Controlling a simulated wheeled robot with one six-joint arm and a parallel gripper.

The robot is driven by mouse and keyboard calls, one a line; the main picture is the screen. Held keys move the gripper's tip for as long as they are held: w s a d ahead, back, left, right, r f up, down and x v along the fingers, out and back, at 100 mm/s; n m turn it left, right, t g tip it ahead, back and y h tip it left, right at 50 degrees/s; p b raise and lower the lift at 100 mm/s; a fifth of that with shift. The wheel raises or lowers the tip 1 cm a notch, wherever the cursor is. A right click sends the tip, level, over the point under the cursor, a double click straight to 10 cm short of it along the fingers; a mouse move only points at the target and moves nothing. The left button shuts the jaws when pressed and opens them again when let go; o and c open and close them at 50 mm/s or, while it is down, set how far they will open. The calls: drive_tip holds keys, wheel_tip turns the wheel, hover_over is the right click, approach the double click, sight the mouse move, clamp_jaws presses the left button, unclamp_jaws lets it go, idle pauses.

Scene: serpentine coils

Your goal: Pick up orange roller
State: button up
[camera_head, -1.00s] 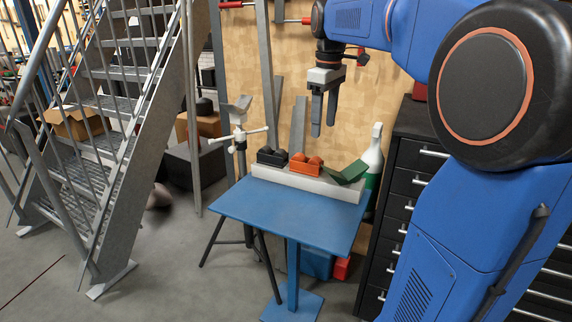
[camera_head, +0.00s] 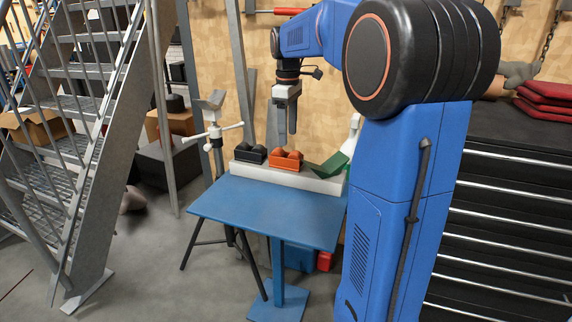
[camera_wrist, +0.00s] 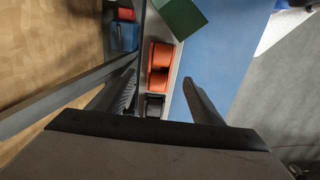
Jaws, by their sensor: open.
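The orange roller (camera_head: 287,160) sits between a black roller (camera_head: 251,154) on its left and a green wedge-shaped block (camera_head: 331,165) on its right. All three rest on a pale bar at the back of a blue table. My gripper (camera_head: 287,128) points down above the orange roller, apart from it, open and empty. In the wrist view the orange roller (camera_wrist: 160,66) lies beyond the fingertips of my gripper (camera_wrist: 160,88). The black roller (camera_wrist: 154,105) shows between the fingers, and the green block (camera_wrist: 180,17) is at the top.
The blue table (camera_head: 265,210) has a clear top in front of the pale bar (camera_head: 300,180). A grey stand (camera_head: 213,132) with a white cross handle is left of it. A metal staircase (camera_head: 95,150) is further left. A black drawer cabinet (camera_head: 500,220) stands at the right.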

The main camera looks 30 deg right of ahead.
sight(286, 165)
drive_tip(key=shift+w+a+f, duration=0.1)
drive_tip(key=shift+f, duration=1.85)
drive_tip(key=shift+w+a+f, duration=0.1)
drive_tip(key=shift+f, duration=1.8)
clamp_jaws()
